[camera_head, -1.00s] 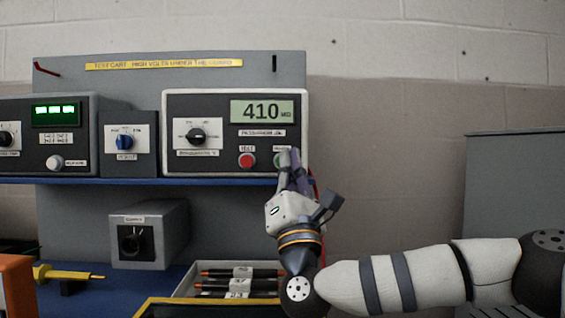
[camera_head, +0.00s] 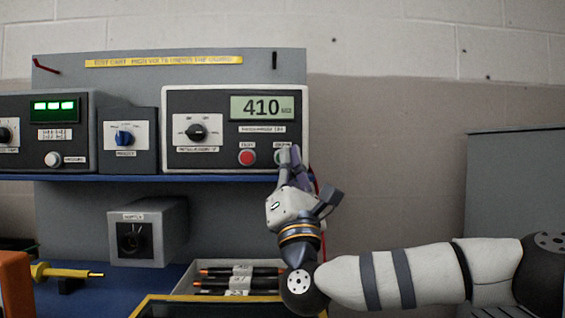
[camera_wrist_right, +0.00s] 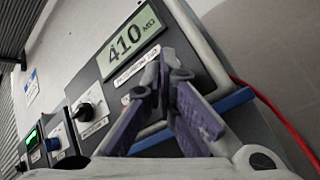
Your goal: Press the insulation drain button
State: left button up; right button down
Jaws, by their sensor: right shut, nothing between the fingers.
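The insulation tester (camera_head: 215,105) is a white-framed dark panel on the shelf, with a display reading 410. Its drain button (camera_head: 280,157) is greenish, at the lower right of the panel, partly covered by my fingers in the head view. My right gripper (camera_head: 293,153) is shut and empty, its fingertips at the right edge of that button. I cannot tell whether they touch it. In the wrist view, the shut purple fingers (camera_wrist_right: 165,77) point at the panel below the display (camera_wrist_right: 133,38), and the button cannot be made out. My left gripper is not in view.
A red button (camera_head: 247,158) sits just left of the drain button, and a black knob (camera_head: 196,132) is further left. The blue shelf edge (camera_head: 200,178) runs under the panel. A red cable (camera_wrist_right: 270,105) hangs on the right side.

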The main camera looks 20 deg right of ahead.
jog(key=shift+w+d+r+b, duration=0.1)
jog(key=shift+w+r+b, duration=0.05)
jog(key=shift+w+b, duration=0.2)
dwell(0.6)
jog(key=shift+s, duration=0.1)
jog(key=shift+s+a, duration=0.25)
jog(key=shift+s, duration=0.5)
jog(key=s+a, duration=0.1)
jog(key=s, duration=0.4)
jog(key=shift+s+a+p, duration=0.3)
jog(key=shift+s+p, duration=0.1)
jog(key=shift+p, duration=0.05)
